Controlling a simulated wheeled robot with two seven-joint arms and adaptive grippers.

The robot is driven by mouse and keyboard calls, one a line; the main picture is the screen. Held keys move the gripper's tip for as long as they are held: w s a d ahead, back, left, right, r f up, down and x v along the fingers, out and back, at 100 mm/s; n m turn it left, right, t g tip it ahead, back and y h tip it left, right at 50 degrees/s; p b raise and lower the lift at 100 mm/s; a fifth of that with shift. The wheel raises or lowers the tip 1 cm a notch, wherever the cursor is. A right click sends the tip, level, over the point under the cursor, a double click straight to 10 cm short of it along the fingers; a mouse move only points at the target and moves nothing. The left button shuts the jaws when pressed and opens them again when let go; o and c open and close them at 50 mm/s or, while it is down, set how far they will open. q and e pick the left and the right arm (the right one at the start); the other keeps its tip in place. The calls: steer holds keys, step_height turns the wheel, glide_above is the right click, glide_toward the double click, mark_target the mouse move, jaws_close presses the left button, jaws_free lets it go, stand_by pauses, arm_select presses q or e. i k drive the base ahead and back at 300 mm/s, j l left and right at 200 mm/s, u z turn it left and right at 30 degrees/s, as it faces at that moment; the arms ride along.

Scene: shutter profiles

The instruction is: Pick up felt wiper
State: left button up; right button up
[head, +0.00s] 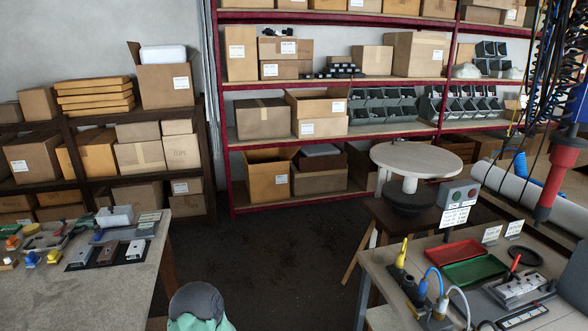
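I cannot pick out a felt wiper for certain at this size. The left table (148,275) holds many small parts, among them a yellow piece (54,257), a blue-based piece (32,259) and a white block (115,216). A dark board (82,259) with several short metal-like profiles lies near that table's right side. The right table (384,268) carries trays and tools, and no felt wiper is clearly recognisable there either. Neither of my grippers is in view.
A round-topped stand (415,160) is behind. Shelves with boxes line the back. Dark floor (290,262) lies open between the tables; a grey-teal object (197,303) shows at the bottom.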

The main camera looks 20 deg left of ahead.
mark_target(32, 260)
steer(key=i+j+u, duration=0.1)
steer(key=i+u, duration=0.2)
steer(key=u, duration=0.15)
steer(key=i+u, duration=0.3)
steer(key=u, duration=0.2)
steer(key=i+l+u, duration=0.15)
steer(key=i+u, duration=0.15)
steer(key=u, duration=0.15)
steer(key=i+l+u, duration=0.25)
steer(key=u, duration=0.2)
steer(key=i+l+u, duration=0.2)
